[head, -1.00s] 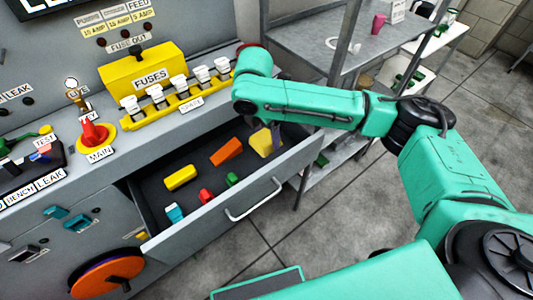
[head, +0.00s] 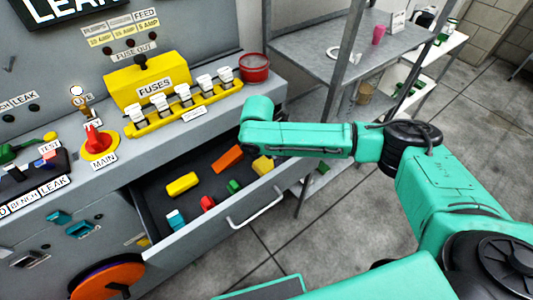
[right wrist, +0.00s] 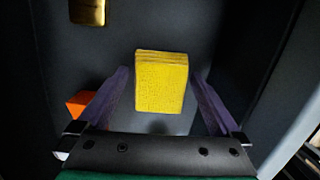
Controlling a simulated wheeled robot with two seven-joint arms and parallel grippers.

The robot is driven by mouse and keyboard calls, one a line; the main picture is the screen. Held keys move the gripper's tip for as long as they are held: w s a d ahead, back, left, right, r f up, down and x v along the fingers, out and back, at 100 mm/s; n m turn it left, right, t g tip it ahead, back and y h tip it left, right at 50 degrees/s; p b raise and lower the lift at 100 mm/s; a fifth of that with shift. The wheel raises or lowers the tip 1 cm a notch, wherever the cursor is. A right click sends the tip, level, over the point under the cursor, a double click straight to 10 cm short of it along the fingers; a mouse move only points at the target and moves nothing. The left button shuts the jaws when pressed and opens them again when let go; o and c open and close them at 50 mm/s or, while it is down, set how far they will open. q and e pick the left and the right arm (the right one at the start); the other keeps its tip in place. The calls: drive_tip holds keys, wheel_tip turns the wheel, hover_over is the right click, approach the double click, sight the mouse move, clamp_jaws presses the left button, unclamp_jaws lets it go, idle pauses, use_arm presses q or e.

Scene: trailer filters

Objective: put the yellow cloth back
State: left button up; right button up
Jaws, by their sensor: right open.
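The yellow cloth (head: 263,165) is a small folded block in the open grey drawer (head: 160,227), near its right end. In the right wrist view, the cloth (right wrist: 160,82) appears to rest on the dark drawer floor. My right gripper (right wrist: 158,76) is open, with one purple-grey finger on each side of the cloth and a visible gap at both sides. In the head view, my right arm hides most of the gripper. My left gripper is not in view.
The drawer also holds a yellow block (head: 182,184), an orange block (head: 227,158), a red piece (head: 207,203), a green piece (head: 234,186) and a blue-white piece (head: 176,219). A red bucket (head: 254,69) stands on the bench above. A metal shelf (head: 345,60) stands at the right.

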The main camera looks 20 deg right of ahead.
sight(262, 165)
drive_tip(key=shift+f+b, duration=0.4)
drive_tip(key=shift+b, duration=0.15)
wheel_tip(262, 165, up, 15)
drive_tip(key=a, duration=0.2)
drive_tip(key=shift+s+p, duration=0.4)
drive_tip(key=shift+p, duration=0.05)
drive_tip(key=shift+f, duration=0.15)
